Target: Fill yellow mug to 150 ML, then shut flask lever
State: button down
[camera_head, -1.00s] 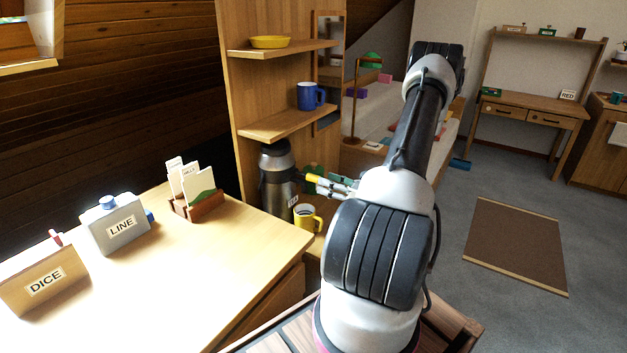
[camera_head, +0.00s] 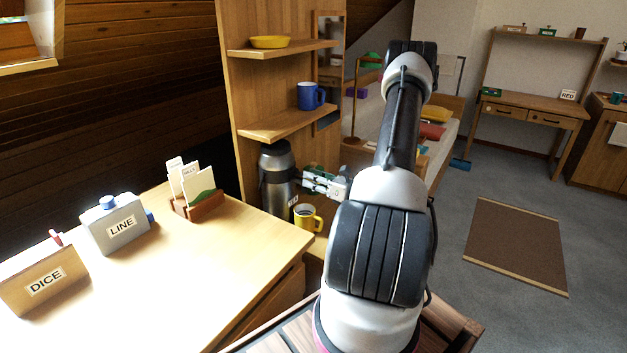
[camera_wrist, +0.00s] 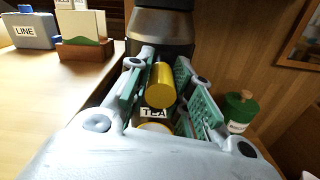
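The dark and steel flask (camera_head: 276,172) stands behind the desk's right end, beside the shelf unit. Its TEA label shows in the wrist view (camera_wrist: 153,113). A yellow cylindrical grip (camera_wrist: 160,88), apparently the flask lever's, points toward the wrist camera. The yellow mug (camera_head: 308,220) stands upright below and in front of the flask. Its inside looks dark; I cannot read its level. In the wrist view only a sliver of its rim (camera_wrist: 155,127) shows. My gripper (camera_wrist: 164,62) is open, its green-padded fingers on either side of the yellow grip. In the head view my gripper (camera_head: 312,180) hides that grip.
A green-lidded jar (camera_wrist: 240,108) stands right of the flask, close to my right finger. A blue mug (camera_head: 308,96) stands on the shelf above.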

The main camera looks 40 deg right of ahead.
jog(key=shift+r+g, duration=0.5)
jog(key=shift+g, duration=0.2)
jog(key=c, duration=1.3)
grip_release()
jog(key=shift+o, duration=0.2)
jog(key=v, duration=1.2)
jog(key=shift+a, duration=0.1)
